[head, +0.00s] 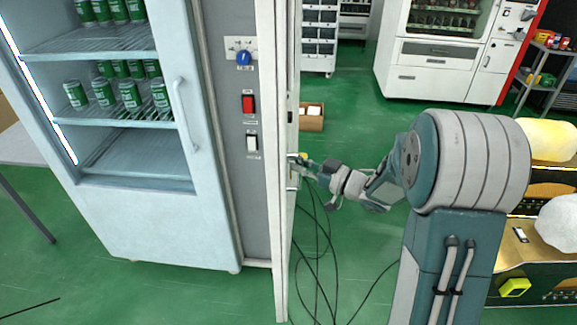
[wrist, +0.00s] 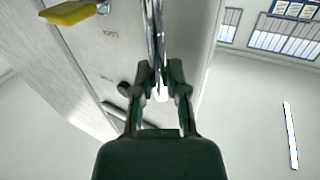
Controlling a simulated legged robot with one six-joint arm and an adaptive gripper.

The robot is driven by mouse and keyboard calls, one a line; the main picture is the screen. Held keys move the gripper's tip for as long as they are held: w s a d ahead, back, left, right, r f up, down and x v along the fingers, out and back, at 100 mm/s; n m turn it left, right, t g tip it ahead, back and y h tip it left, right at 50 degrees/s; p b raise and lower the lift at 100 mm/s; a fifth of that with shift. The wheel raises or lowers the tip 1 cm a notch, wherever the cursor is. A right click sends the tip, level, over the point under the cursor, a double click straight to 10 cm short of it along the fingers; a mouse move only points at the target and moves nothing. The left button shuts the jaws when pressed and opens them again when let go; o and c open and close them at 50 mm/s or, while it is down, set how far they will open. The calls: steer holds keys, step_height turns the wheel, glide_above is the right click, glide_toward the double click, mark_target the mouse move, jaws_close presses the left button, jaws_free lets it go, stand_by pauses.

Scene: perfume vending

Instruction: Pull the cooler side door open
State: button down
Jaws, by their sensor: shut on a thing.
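The cooler (head: 150,225) stands at the left in the head view, with a glass front and a curved front handle (head: 183,112). Its white side door (head: 282,240) shows nearly edge-on, standing out from the grey control panel (head: 225,70). My gripper (head: 303,166) is at the door's right face, at a metal handle (head: 292,172). In the wrist view my gripper (wrist: 160,88) is shut on the bright metal handle (wrist: 154,35) beside the pale door face (wrist: 110,45). The fingers hide part of the handle.
The grey panel carries a blue knob (head: 243,57), a red switch (head: 249,103) and a white switch (head: 252,142). Black cables (head: 318,240) lie on the green floor right of the door. A yellow piece (wrist: 72,12) shows beside the handle. White machines (head: 440,60) stand behind.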

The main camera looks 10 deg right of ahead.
steer(key=shift+w+d+r, duration=0.1)
steer(key=shift+d, duration=0.4)
steer(key=shift+w+d+r, duration=0.1)
steer(key=shift+d, duration=0.35)
steer(key=c, duration=0.6)
jaws_free()
steer(key=shift+w, duration=0.1)
steer(key=shift+c, duration=0.2)
steer(key=shift+a+f, duration=0.1)
steer(key=v, duration=1.2)
steer(key=shift+f, duration=0.1)
